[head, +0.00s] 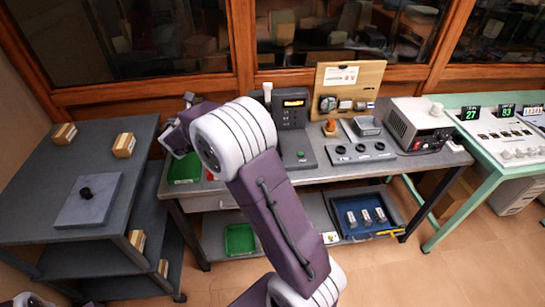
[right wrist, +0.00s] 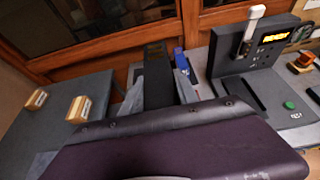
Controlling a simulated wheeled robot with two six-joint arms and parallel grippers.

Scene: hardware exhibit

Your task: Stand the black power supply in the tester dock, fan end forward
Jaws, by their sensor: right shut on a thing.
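The black power supply (right wrist: 158,76) is a dark upright block in the right wrist view, between the grey fingers of my right gripper (right wrist: 160,92). The gripper is shut on it. Its lower part is hidden behind my own purple arm link, and I cannot tell which end has the fan. In the head view my right arm's wrist covers most of the gripper and the block. The tester dock (head: 293,140) is a grey stand with a lit orange display and a green button; it also shows in the right wrist view (right wrist: 268,60), right of the held block.
A blue box (right wrist: 181,62) stands behind the fingers. A green tray (head: 184,170) lies on the bench's left end. A pegboard (head: 348,82), a plate with black knobs (head: 362,152) and a bench instrument (head: 418,125) stand right of the dock. A grey cart (head: 50,170) is at the left.

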